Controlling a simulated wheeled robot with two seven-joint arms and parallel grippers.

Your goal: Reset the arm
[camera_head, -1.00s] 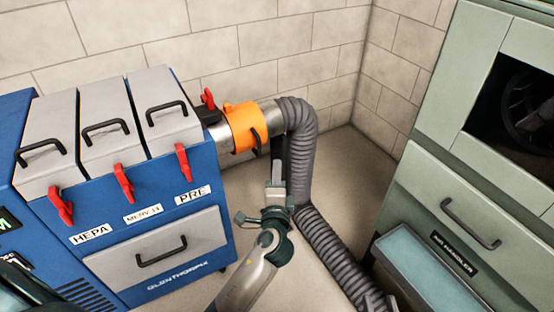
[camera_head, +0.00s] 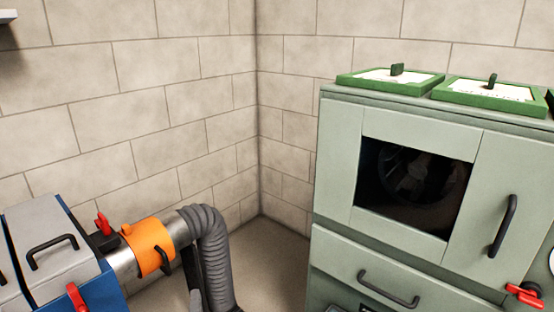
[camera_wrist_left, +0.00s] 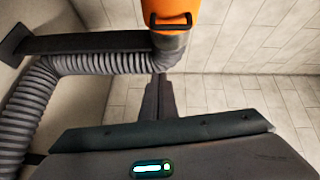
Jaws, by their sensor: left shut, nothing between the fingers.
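My left gripper shows in the left wrist view (camera_wrist_left: 159,88), its dark fingers together and empty. They point toward the grey corrugated hose (camera_wrist_left: 95,64) and the metal pipe below the orange collar (camera_wrist_left: 172,14), apparently apart from them. The orange collar (camera_head: 150,247) sits on the metal duct. My right gripper is in neither view.
The blue filter unit (camera_head: 112,291) with grey lids and red latches (camera_head: 103,224) stands at lower left. A green cabinet (camera_head: 340,170) with a dark window stands at right, two green-framed panels (camera_head: 390,80) on top. Between them is bare floor (camera_head: 268,250) before the brick walls.

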